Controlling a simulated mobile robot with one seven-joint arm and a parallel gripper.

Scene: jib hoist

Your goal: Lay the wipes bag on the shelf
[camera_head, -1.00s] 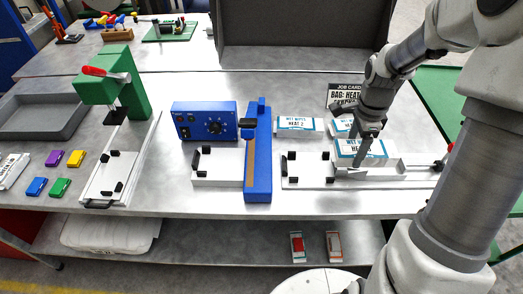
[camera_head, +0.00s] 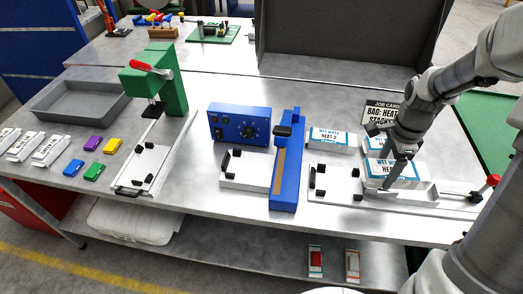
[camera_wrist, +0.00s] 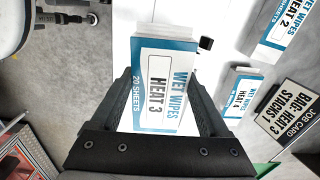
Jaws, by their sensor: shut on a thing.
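The white and blue wet wipes bag marked HEAT 3 (camera_wrist: 162,85) lies between the fingers of my gripper (camera_wrist: 163,95) in the wrist view. My gripper is shut on it. In the head view the bag (camera_head: 408,172) sits at the right-hand metal fixture (camera_head: 335,187), with my gripper (camera_head: 384,178) over its left part. I cannot tell whether the bag rests on the fixture or is just above it. A white plate (camera_head: 245,172) lies left of the blue sealer (camera_head: 287,165). A long lower shelf (camera_head: 230,245) runs under the table.
The HEAT 2 bag (camera_head: 333,138) and another bag (camera_wrist: 242,92) lie behind the fixture, near the job card (camera_head: 382,110). Two small packets (camera_head: 316,260) (camera_head: 352,264) stand on the lower shelf. A red-knobbed lever (camera_head: 487,185) is at the right. A green press (camera_head: 168,80) stands left.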

